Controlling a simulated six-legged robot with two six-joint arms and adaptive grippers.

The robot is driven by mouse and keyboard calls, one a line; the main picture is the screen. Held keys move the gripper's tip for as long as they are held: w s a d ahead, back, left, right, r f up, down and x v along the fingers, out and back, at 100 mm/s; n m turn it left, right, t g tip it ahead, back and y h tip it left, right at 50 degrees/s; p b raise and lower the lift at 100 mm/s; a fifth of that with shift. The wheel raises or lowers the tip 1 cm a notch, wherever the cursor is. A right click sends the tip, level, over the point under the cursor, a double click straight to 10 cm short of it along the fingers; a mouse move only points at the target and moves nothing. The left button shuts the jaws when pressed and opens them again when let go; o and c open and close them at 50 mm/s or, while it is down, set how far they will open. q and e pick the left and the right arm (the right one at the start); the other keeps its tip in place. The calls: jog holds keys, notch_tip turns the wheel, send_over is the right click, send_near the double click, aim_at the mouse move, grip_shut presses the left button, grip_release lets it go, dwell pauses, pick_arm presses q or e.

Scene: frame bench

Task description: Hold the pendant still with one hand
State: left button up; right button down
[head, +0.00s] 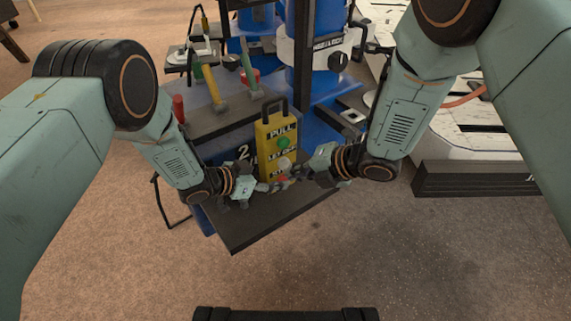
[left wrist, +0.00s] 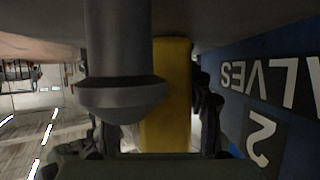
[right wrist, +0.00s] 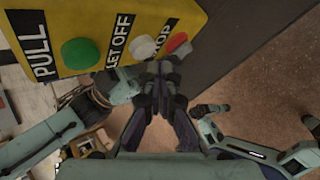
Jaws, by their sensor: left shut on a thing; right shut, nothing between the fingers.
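The pendant (head: 263,142) is a yellow box with a black handle on top, upright at the dark shelf's edge. Its face has a green button (right wrist: 80,53), a white button (right wrist: 120,26) and a red button (right wrist: 177,42), labelled PULL, LET OFF and STOP. My left gripper (head: 262,187) is shut on the pendant's lower part. In the left wrist view the yellow body (left wrist: 172,100) lies between its fingers. My right gripper (right wrist: 160,72) is shut and empty, its fingertips close to the face beside the red button. I cannot tell whether they touch it.
The dark shelf (head: 245,232) extends in front of the pendant. Behind are hammers (head: 213,88) on a grey top and a blue machine (head: 328,95). A grey cylinder (left wrist: 122,60) fills part of the left wrist view. Open carpet (head: 330,260) lies in front.

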jog(key=shift+w, duration=0.1)
dwell(0.7)
jog(key=shift+w+a, duration=0.2)
jog(key=shift+w, duration=0.05)
jog(key=shift+w+a, duration=0.3)
jog(key=shift+w, duration=0.15)
dwell(3.2)
jog(key=shift+s+d, duration=0.5)
jog(key=shift+s, duration=0.3)
jog(key=s+d, duration=0.2)
jog(key=s, duration=0.2)
jog(key=shift+s+d, duration=0.1)
jog(key=shift+d, duration=0.3)
